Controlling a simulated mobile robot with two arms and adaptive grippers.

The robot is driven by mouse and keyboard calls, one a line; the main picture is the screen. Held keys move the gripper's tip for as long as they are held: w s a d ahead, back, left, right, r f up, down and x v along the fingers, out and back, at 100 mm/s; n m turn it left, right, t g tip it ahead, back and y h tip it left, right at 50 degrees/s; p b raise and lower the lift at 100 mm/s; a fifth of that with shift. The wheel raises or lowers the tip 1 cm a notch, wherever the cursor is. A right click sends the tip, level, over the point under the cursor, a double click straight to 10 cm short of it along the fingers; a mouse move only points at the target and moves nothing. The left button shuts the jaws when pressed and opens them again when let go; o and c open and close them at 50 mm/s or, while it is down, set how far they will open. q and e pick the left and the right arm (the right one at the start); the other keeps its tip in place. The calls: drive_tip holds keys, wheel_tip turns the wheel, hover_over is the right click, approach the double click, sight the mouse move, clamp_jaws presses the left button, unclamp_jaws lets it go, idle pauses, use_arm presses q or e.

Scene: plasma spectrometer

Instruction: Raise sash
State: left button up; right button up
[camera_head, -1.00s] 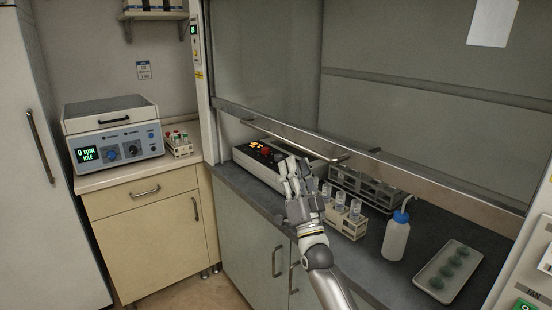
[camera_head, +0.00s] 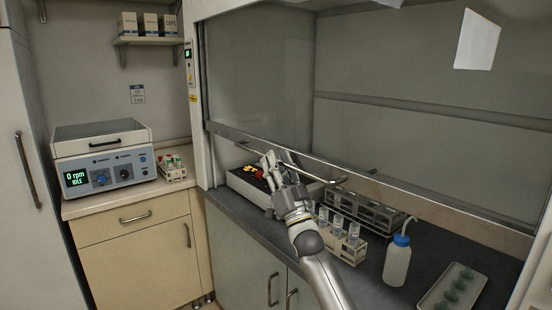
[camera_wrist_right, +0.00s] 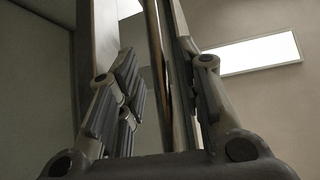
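The fume hood sash (camera_head: 400,193) shows in the head view as a clear pane with a metal bottom rail, standing partly open above the hood's worktop. A thin bar handle (camera_head: 312,177) runs along the front of the rail. My right gripper (camera_head: 272,160) is at the left half of this handle, its fingers pointing up and away. In the right wrist view the handle bar (camera_wrist_right: 158,60) passes between the spread fingers of the right gripper (camera_wrist_right: 160,85), nearer the right finger. The fingers look open, with a gap on the left side. My left gripper is not in view.
On the hood worktop stand a block with red and yellow items (camera_head: 248,182), a rack of vials (camera_head: 340,237), a wash bottle (camera_head: 397,263) and a tray (camera_head: 452,290). A centrifuge (camera_head: 105,160) and a small tube rack (camera_head: 172,169) stand on the left bench.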

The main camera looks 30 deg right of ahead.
drive_tip(key=shift+w+r, duration=0.3)
drive_tip(key=shift+c, duration=0.3)
clamp_jaws()
drive_tip(key=p, duration=1.6)
approach(283, 30)
drive_tip(key=w+a+r, duration=0.2)
drive_tip(key=a+r, duration=0.2)
drive_tip(key=r, duration=0.2)
drive_tip(key=shift+w+a+f, duration=0.15)
drive_tip(key=shift+a+f, duration=0.05)
drive_tip(key=shift+f, duration=0.05)
